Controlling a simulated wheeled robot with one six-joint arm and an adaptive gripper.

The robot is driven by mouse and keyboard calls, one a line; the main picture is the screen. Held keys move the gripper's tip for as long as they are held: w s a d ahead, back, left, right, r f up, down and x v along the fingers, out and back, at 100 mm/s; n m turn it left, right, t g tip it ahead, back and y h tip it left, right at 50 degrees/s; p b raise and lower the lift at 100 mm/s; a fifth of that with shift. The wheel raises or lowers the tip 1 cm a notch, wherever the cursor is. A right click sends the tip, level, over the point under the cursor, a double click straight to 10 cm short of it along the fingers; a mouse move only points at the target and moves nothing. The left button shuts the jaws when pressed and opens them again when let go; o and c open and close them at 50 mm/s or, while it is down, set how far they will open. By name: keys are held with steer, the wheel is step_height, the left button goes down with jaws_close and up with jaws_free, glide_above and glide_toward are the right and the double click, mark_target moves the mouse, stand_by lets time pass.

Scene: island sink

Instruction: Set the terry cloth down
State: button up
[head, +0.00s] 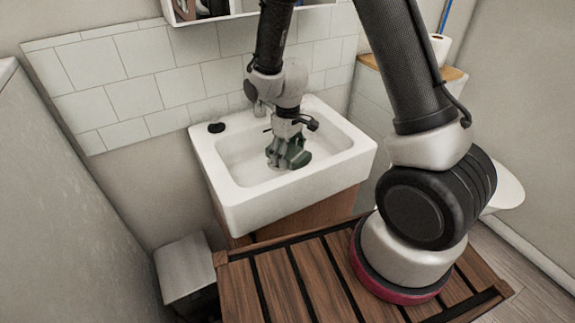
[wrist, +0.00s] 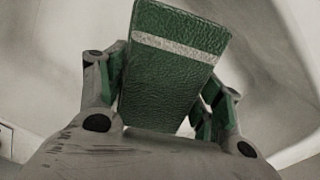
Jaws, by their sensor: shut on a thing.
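The terry cloth (wrist: 172,65) is a dark green, folded-looking piece with a pale stripe in the wrist view. My gripper (wrist: 160,95) is shut on it, with a finger on each side. In the head view my gripper (head: 286,152) points down over the basin of the white sink (head: 235,208), and a little of the dark green cloth shows at the fingers. I cannot tell whether the cloth touches the basin floor. The cloth's lower part is partly hidden by the gripper in the head view.
A small black object (head: 216,127) sits on the sink's back left rim. A tap (head: 259,108) stands at the back, partly behind my arm. A mirrored cabinet (head: 190,12) hangs above. A grey bin (head: 184,268) stands at front left. The basin's left side looks clear.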

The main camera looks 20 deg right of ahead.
steer(key=shift+f, duration=2.7)
steer(key=shift+f, duration=0.15)
steer(key=o, duration=1.4)
steer(key=shift+c, duration=0.2)
